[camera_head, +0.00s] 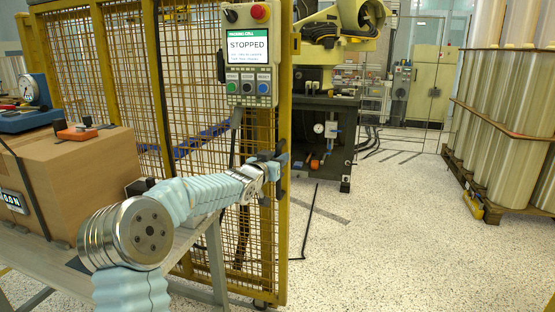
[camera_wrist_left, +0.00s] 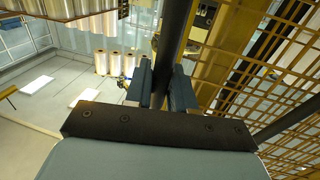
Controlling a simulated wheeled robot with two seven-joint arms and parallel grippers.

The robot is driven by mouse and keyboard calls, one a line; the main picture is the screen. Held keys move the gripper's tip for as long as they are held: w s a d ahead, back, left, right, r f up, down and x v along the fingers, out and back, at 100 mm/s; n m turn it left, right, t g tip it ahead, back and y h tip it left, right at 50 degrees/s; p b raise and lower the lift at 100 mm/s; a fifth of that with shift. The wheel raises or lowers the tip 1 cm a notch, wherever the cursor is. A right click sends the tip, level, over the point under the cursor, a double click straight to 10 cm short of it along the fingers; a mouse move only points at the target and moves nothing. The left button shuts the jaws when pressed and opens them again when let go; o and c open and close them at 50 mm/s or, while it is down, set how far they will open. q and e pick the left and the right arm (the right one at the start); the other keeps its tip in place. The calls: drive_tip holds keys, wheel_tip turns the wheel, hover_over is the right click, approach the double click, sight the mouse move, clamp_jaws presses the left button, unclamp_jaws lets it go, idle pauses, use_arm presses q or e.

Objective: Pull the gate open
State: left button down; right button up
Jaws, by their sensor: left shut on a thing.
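The gate (camera_head: 205,80) is a yellow frame with wire mesh, at the left and middle of the head view. A yellow post (camera_head: 285,120) forms its right edge. My left gripper (camera_head: 275,168) is at this edge, about mid-height. In the left wrist view my left gripper (camera_wrist_left: 168,88) is shut around a dark upright bar (camera_wrist_left: 174,40), which looks like the gate's handle. The mesh (camera_wrist_left: 270,60) lies to the right of the bar there. The fingers hide part of the bar. My right gripper is in neither view.
A control panel reading STOPPED (camera_head: 248,55) hangs on the gate. A cardboard box (camera_head: 75,175) stands on a table at the left. A yellow machine (camera_head: 340,25) on a dark base stands behind the gate. Wrapped rolls on pallets (camera_head: 510,110) stand at the right. The floor (camera_head: 400,230) between is clear.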

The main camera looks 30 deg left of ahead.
use_arm(q)
drive_tip(key=c, duration=1.1)
unclamp_jaws()
drive_tip(key=shift+s, duration=0.1)
drive_tip(key=s, duration=1.3)
drive_tip(key=shift+s+d+b, duration=0.25)
drive_tip(key=shift+s+b, duration=0.05)
drive_tip(key=shift+b, duration=0.05)
